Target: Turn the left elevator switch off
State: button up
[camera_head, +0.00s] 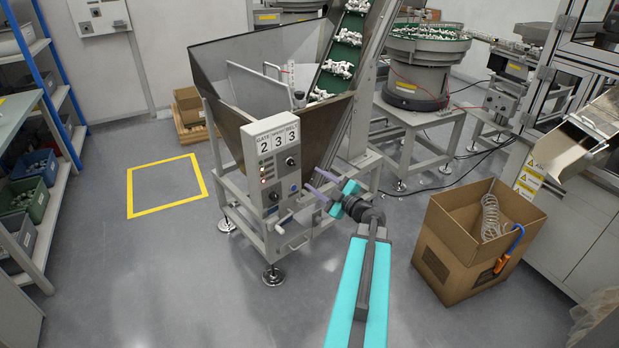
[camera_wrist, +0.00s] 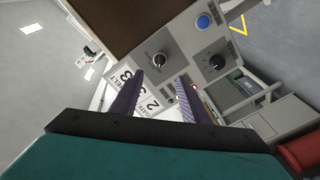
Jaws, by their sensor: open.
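The control panel (camera_head: 276,180) is a grey box on the front of the hopper. It carries dark rotary knobs, a blue button, small indicator lights and a "2 3 3" sign. In the wrist view one knob (camera_wrist: 160,61) with a pale pointer lies just beyond my fingertips, roughly between them. A second knob (camera_wrist: 217,62) and the blue button (camera_wrist: 203,21) lie to the right. My gripper (camera_wrist: 160,76) is open and empty, its purple fingers pointing at the panel. In the head view my gripper (camera_head: 313,179) is just right of the panel. Which knob is the left elevator switch is unclear.
The metal hopper (camera_head: 232,50) and green conveyor belt (camera_head: 339,65) rise behind the panel. A cardboard box (camera_head: 470,262) with a coiled hose stands on the right. Shelves with bins line the left. The floor in front is clear.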

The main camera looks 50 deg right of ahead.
jog(key=shift+s+a, duration=0.2)
jog(key=shift+s, duration=0.9)
